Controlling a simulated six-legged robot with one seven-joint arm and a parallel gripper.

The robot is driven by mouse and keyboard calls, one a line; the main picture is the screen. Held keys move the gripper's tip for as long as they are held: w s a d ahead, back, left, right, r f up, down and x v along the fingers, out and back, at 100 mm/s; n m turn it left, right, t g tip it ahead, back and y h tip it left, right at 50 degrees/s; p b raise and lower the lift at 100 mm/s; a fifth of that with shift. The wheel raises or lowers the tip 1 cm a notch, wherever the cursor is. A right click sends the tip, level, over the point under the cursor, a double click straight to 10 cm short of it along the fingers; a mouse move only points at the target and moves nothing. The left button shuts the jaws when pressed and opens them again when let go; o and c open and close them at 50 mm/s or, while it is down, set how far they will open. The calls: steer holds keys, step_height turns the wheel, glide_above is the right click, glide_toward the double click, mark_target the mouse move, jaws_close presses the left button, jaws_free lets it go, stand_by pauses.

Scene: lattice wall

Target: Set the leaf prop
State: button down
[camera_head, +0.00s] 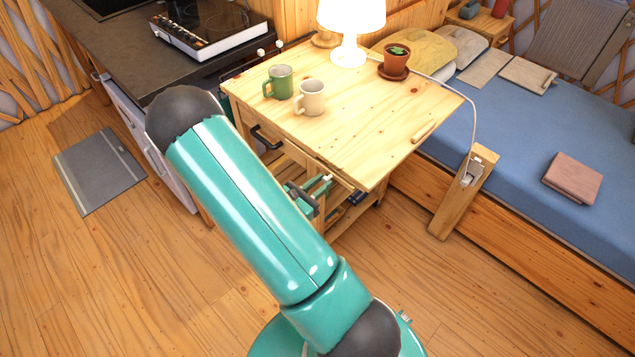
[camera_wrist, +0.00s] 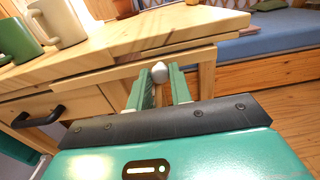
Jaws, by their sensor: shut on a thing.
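The pale wooden table leaf (camera_head: 375,140) appears raised and level; its front edge crosses the wrist view (camera_wrist: 165,35). Below that edge a wooden bar (camera_wrist: 105,80), which looks like the prop, runs along the table's front. A rounded grey knob (camera_wrist: 159,71) sits between my green fingertips (camera_wrist: 161,82), close against the bar. My gripper is shut on this knob, just under the leaf's edge. In the head view my gripper (camera_head: 322,186) shows only in part below the leaf. Whether the bar touches the leaf's underside is hard to tell.
A green mug (camera_head: 279,82), a cream mug (camera_head: 311,98), a lit lamp (camera_head: 349,50) and a potted plant (camera_head: 396,62) stand on the tabletop. A drawer with a dark handle (camera_wrist: 40,117) is at the left. A blue bed (camera_head: 535,135) lies right. The front floor is clear.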

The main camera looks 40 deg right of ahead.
steer(key=shift+s, duration=0.5)
steer(key=shift+s, duration=0.1)
steer(key=c, duration=1.3)
jaws_free()
steer(key=a, duration=1.3)
steer(key=shift+s+a, duration=0.1)
steer(key=shift+a, duration=0.3)
